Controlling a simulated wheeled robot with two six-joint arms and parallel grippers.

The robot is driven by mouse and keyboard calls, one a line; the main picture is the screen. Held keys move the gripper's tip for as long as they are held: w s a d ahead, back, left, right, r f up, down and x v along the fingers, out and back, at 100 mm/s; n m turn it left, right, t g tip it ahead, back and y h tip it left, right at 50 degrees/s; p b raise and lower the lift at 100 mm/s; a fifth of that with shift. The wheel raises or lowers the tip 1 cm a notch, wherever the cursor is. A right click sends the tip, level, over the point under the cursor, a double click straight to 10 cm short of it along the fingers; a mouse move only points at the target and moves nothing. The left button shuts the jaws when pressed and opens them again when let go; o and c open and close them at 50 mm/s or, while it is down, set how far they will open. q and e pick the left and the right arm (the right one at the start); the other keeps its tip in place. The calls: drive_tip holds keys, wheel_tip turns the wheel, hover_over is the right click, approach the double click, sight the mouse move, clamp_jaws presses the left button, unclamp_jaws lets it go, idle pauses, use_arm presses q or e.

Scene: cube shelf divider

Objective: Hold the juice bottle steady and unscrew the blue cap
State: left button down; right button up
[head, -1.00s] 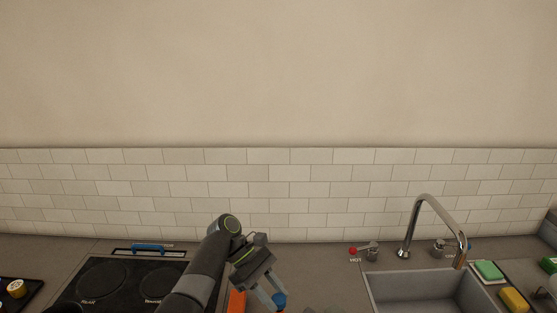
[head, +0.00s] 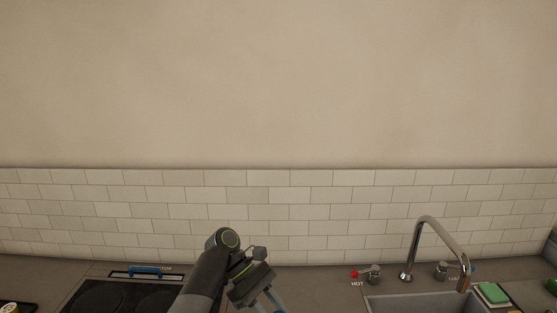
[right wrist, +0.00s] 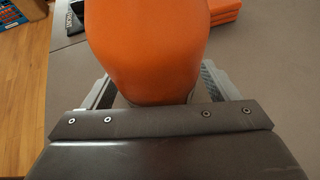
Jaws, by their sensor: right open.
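The juice bottle (right wrist: 145,45) is a rounded orange body that fills the upper middle of the right wrist view. My right gripper (right wrist: 155,75) is open, with one grey finger on each side of the bottle's lower part; I cannot tell whether they touch it. My left gripper (head: 267,302) is at the bottom edge of the head view, pointing down and right. Its fingertips are cut off by the frame, so what lies between them is hidden.
A stack of flat orange pieces (right wrist: 212,12) lies behind the bottle on the grey counter (right wrist: 270,60). In the head view, a black hob (head: 120,295) is at the left. The sink (head: 425,303), tap (head: 432,228) and green sponge (head: 493,292) are at the right.

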drive_tip(key=v, duration=1.2)
idle(0.3)
